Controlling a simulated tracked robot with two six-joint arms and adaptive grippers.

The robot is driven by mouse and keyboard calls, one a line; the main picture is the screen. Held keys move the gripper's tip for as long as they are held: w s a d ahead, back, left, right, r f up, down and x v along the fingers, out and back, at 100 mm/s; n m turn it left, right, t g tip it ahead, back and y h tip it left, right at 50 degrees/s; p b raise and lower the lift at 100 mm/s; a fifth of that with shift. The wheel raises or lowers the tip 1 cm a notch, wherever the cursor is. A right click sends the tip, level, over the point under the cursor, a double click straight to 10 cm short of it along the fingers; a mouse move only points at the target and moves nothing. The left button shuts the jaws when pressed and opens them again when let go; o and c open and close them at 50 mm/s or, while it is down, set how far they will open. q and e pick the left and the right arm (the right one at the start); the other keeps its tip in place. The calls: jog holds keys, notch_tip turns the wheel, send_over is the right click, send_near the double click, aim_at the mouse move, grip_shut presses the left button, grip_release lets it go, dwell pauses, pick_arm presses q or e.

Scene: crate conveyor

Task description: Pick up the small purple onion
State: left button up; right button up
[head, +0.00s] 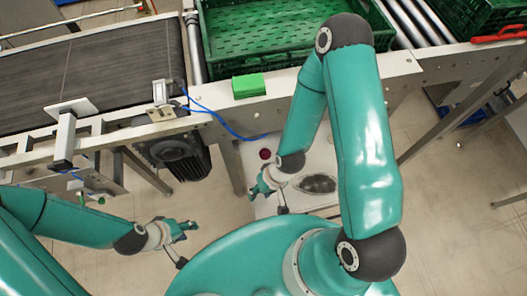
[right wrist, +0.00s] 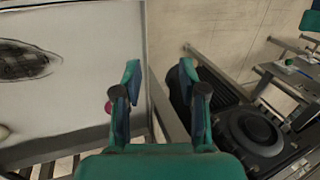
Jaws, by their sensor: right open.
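The small purple onion (head: 265,154) is a dark round spot on a white surface (head: 300,160) below the conveyor frame in the head view. In the right wrist view a pinkish-purple round thing (right wrist: 108,107), likely the onion, shows beside the left finger, partly hidden by it. My right gripper (head: 260,184) is open and empty, just below the onion in the head view and apart from it. Its two fingers also show in the right wrist view (right wrist: 159,82). My left gripper (head: 184,229) is away to the left over the floor; its opening is too small to tell.
A dark oval thing (head: 318,184) lies on the white surface to the right. A green block (head: 249,85) is on the conveyor frame. A green crate (head: 225,45) sits behind it, and a grey belt (head: 90,65) is at left. A motor (head: 175,160) hangs below the frame.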

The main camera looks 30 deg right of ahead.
jog(key=o, duration=0.4)
jog(key=shift+d, duration=0.1)
jog(key=shift+c, duration=0.2)
jog(key=shift+o, duration=1.4)
jog(key=w+d+f+n+t+b, duration=0.2)
jog(key=w+d+b, duration=0.3)
jog(key=w+b, duration=0.1)
jog(key=shift+w+y, duration=0.3)
jog(key=n+t+b, duration=0.3)
jog(key=n+b, duration=0.1)
jog(key=b, duration=0.4)
send_near(267, 153)
jog(key=shift+h, duration=0.4)
jog(key=w+a+f+b, duration=0.1)
jog(key=b, duration=0.2)
jog(key=w+a+f+b, duration=0.1)
jog(key=f+b, duration=0.1)
jog(key=b, duration=0.1)
jog(key=shift+a+f, duration=0.15)
jog(key=shift+a, duration=0.15)
jog(key=x, duration=0.1)
jog(key=b+x, duration=0.1)
jog(key=x, duration=0.1)
jog(key=b+x, duration=0.1)
jog(key=x, duration=0.1)
jog(key=shift+d, duration=0.4)
jog(key=shift+w+a+f, duration=0.2)
jog(key=shift+w+f, duration=0.1)
jog(key=shift+f, duration=0.05)
